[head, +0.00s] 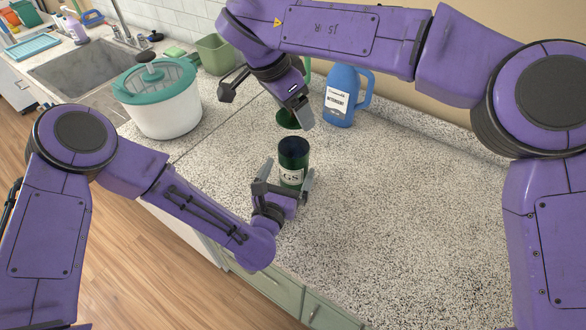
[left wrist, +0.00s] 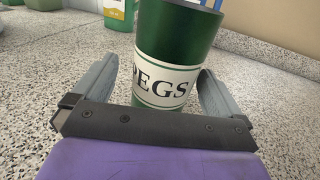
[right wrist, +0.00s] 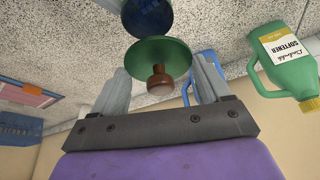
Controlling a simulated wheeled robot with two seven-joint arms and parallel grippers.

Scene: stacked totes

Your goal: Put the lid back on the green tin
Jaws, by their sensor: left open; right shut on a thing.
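The green tin (head: 293,152) stands upright and open-topped on the counter, its dark inside showing. Its white label reads PEGS in the left wrist view (left wrist: 172,45). My left gripper (head: 284,183) is open, with a finger on either side of the tin's lower part. The lid (right wrist: 158,58) is a green disc with a brown knob (right wrist: 160,82). My right gripper (right wrist: 160,90) is shut on the lid by its knob. In the head view the lid (head: 287,119) is partly hidden by that gripper and appears above and behind the tin.
A blue jug (head: 342,97) stands behind and right of the tin. A green softener bottle (right wrist: 287,62) shows in the right wrist view. A white pot with a teal lid (head: 160,100) and an olive bin (head: 214,54) stand left, near the sink (head: 85,72). The right counter is clear.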

